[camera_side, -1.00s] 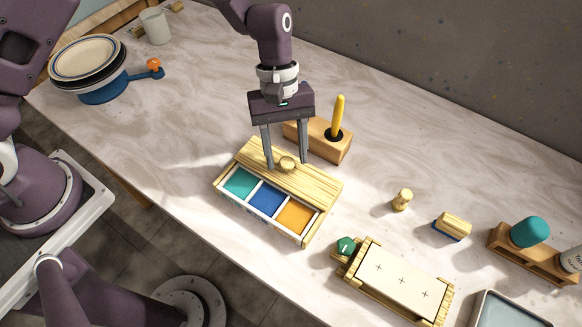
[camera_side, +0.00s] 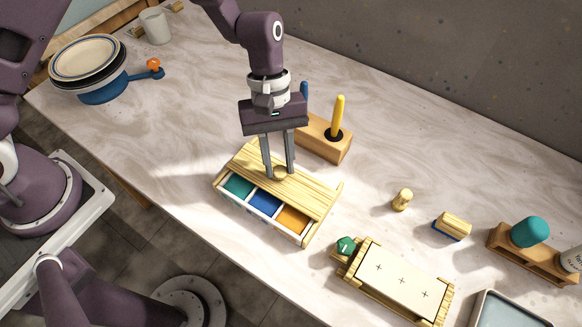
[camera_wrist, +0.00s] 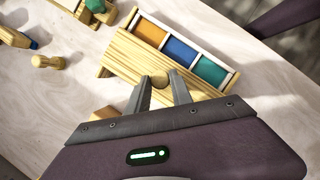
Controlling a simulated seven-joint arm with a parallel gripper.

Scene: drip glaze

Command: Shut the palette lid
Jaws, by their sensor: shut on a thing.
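The palette (camera_side: 306,239) is a wooden box with teal, blue and orange wells in a row. Its wooden lid (camera_side: 312,193) covers the back part and the rear of the wells; the front part of each well shows. The palette also shows in the wrist view (camera_wrist: 104,71), with the lid (camera_wrist: 128,57) on the near side. My gripper (camera_side: 280,175) points down over the lid and is shut on the round lid knob (camera_side: 281,173). In the wrist view the knob (camera_wrist: 159,79) sits between the two fingertips (camera_wrist: 160,86).
Behind the palette stands a wooden holder (camera_side: 325,143) with a yellow-handled tool (camera_side: 338,116). To the right are a wooden peg (camera_side: 402,199), a green knob (camera_side: 346,245) and a board in a wooden frame (camera_side: 400,280). Table in front of the palette is clear.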

